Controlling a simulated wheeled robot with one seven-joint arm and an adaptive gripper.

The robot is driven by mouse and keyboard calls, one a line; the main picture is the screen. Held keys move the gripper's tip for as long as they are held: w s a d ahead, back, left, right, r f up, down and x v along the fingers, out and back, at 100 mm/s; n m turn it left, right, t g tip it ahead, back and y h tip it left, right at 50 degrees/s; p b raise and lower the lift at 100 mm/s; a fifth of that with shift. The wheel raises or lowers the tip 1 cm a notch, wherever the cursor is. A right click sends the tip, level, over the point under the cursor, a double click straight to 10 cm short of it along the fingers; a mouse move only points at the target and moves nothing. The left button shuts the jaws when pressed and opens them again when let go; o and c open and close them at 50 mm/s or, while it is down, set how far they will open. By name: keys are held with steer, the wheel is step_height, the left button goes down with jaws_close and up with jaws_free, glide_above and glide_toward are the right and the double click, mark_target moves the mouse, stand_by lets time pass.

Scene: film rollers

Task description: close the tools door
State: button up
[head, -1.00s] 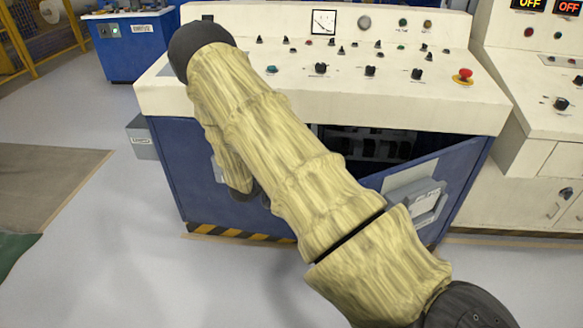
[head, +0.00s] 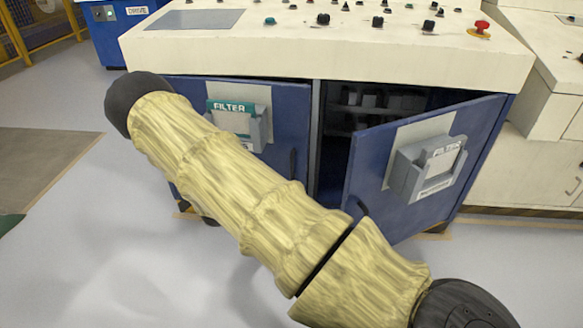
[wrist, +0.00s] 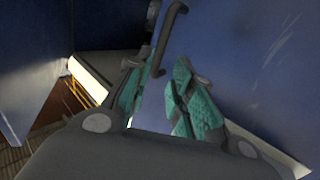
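The blue cabinet's right door (head: 425,175) stands ajar, its free left edge swung out from the frame and dark shelves (head: 375,102) showing behind it. It carries a grey holder (head: 428,172) with a paper label; its dark handle (head: 361,208) is partly behind my arm. The left door (head: 285,120) looks shut. In the wrist view my gripper (wrist: 158,98) is open, its teal fingers apart with nothing held between them. A dark bar handle (wrist: 165,42) on a blue panel (wrist: 255,75) lies just beyond the fingertips. My gripper is hidden in the head view.
A cream control console (head: 320,45) with knobs and a red button (head: 480,28) overhangs the doors. A teal-labelled filter holder (head: 235,118) juts from the left door. A cream cabinet (head: 520,170) stands at right. Grey floor (head: 90,240) is clear at left.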

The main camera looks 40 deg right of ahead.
mark_target(292, 167)
steer(key=shift+w+d+f+b, duration=0.1)
steer(key=shift+d+b, duration=0.65)
steer(key=shift+d, duration=1.9)
steer(key=shift+d+f+b, duration=0.1)
steer(key=shift+d+b, duration=0.6)
steer(key=shift+d, duration=1.9)
jaws_close()
